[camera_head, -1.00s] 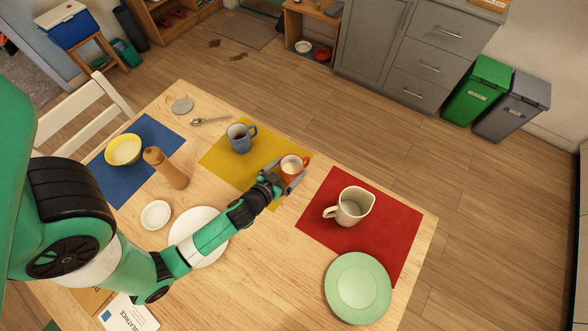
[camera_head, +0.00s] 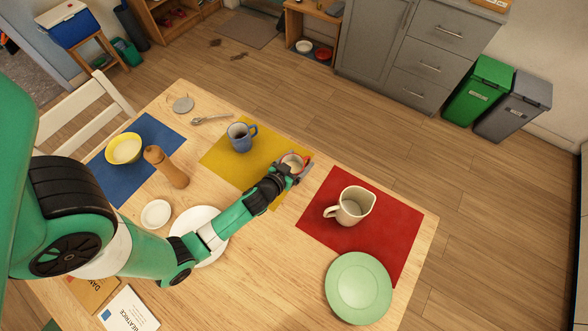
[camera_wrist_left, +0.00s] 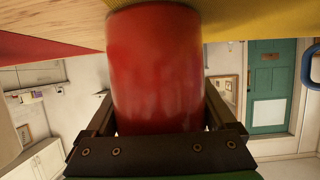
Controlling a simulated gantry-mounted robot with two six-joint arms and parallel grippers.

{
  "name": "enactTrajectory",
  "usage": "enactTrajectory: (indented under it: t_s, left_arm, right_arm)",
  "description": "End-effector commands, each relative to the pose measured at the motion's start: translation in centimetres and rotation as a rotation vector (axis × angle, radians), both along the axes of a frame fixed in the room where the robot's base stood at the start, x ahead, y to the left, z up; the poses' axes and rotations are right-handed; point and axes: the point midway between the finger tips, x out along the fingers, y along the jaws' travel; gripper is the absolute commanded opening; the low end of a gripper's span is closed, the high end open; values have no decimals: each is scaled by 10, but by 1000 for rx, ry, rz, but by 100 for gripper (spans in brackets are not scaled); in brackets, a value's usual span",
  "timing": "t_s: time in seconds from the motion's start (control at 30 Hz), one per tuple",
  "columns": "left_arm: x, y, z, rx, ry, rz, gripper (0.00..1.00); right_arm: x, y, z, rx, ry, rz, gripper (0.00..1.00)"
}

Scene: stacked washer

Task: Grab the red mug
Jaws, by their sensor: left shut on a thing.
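The red mug (camera_head: 292,163) stands at the right edge of the yellow placemat (camera_head: 227,165) in the head view, with its pale inside facing up. It fills the middle of the left wrist view (camera_wrist_left: 155,70). My left gripper (camera_head: 294,167) is shut on the mug, with one finger on each side of its body. In the wrist view the fingers (camera_wrist_left: 160,118) flank the red wall. The mug's handle is mostly hidden. Whether the mug touches the table is hard to tell. My right gripper does not show.
A blue mug (camera_head: 240,138) stands on the yellow placemat. A cream pitcher (camera_head: 352,205) stands on the red placemat (camera_head: 400,225), right of my left gripper. A green plate (camera_head: 358,289), white plate (camera_head: 185,222), pepper mill (camera_head: 165,167) and yellow bowl (camera_head: 123,149) are on the table.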

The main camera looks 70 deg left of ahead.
Motion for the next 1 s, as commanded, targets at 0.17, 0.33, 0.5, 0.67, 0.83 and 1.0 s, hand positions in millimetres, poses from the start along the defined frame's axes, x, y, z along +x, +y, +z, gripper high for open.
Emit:
enactTrajectory:
  t_s: [0.17, 0.33, 0.5, 0.67, 0.83, 1.0]
  left_arm:
    - [0, 0, 0, 0, 0, 0, 10]
    - [1, 0, 1, 1, -3, -1, 2]
    - [1, 0, 2, 1, -3, -1, 1]
    - [1, 0, 7, 1, -4, -1, 1]
    - [1, 0, 20, 2, -5, -1, 1]
    - [0, -2, 37, 2, -5, -3, 1]
  right_arm:
    - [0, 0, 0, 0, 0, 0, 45]
    - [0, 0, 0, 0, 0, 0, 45]
    - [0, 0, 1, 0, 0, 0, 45]
    - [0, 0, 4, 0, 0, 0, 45]
    - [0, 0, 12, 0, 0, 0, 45]
    - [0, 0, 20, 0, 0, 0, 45]
